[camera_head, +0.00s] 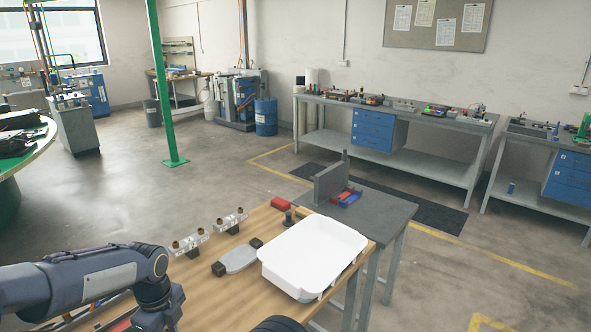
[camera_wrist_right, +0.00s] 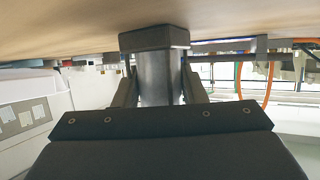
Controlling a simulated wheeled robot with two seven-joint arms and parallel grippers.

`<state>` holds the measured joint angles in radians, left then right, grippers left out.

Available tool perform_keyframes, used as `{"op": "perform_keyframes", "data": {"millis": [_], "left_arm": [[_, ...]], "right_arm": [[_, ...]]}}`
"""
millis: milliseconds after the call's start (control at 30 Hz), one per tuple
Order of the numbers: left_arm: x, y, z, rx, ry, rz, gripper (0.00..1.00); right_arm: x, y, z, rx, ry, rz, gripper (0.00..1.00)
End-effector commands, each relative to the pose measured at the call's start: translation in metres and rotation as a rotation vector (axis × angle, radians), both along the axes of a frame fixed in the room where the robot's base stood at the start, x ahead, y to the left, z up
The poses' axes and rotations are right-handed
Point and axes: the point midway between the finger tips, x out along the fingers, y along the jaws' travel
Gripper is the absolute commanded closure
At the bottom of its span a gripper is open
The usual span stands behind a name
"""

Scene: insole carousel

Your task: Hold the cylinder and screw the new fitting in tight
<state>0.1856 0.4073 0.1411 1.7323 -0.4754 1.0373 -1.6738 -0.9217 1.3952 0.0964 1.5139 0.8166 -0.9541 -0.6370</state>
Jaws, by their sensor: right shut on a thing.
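In the right wrist view my right gripper (camera_wrist_right: 160,92) is shut on a grey metal cylinder (camera_wrist_right: 158,76) with a dark square end block (camera_wrist_right: 154,38). The fingers stand on both sides of it, and its lower part is hidden by the gripper body. The wooden table surface lies close to the end block. In the head view two silver blocks with brass fittings (camera_head: 188,245) (camera_head: 230,220) stand on the wooden table. I cannot tell which fitting is new. My left arm comes in from the left; its gripper is out of frame.
A white tray (camera_head: 308,246) stands at the right end of the wooden table (camera_head: 205,278). A flat grey piece with dark ends (camera_head: 240,258) lies beside it. A grey side table (camera_head: 384,211) adjoins.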

Motion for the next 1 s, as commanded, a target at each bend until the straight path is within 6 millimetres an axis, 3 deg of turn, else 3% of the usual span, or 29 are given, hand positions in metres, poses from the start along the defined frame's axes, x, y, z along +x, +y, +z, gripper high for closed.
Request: {"op": "perform_keyframes", "data": {"millis": [100,367,633,933,967,1000], "left_arm": [[-0.0004,0.0005,-0.0003,-0.001,0.001,-0.148,1.00],[-0.0004,0.0004,-0.0007,0.000,0.001,-0.258,1.00],[-0.0005,0.0007,-0.0008,0.000,0.002,-0.662,1.00],[-0.0005,0.0006,-0.0011,0.000,0.001,-0.723,1.00],[-0.0005,0.0006,-0.0011,0.000,0.001,-0.723,0.79],[-0.0005,0.0006,-0.0011,0.000,0.001,-0.722,0.74]], "right_arm": [[0.0002,-0.0001,0.0001,0.000,0.000,-0.001,0.88],[0.0002,-0.0001,0.0001,0.000,0.000,-0.001,0.88],[0.0003,-0.0002,0.0001,0.000,0.000,-0.001,0.88],[0.0003,-0.0002,0.0001,0.000,0.000,-0.001,0.88],[0.0003,-0.0002,0.0001,0.000,0.000,-0.001,0.88],[0.0003,-0.0002,0.0001,0.000,0.000,-0.001,0.88]]}}
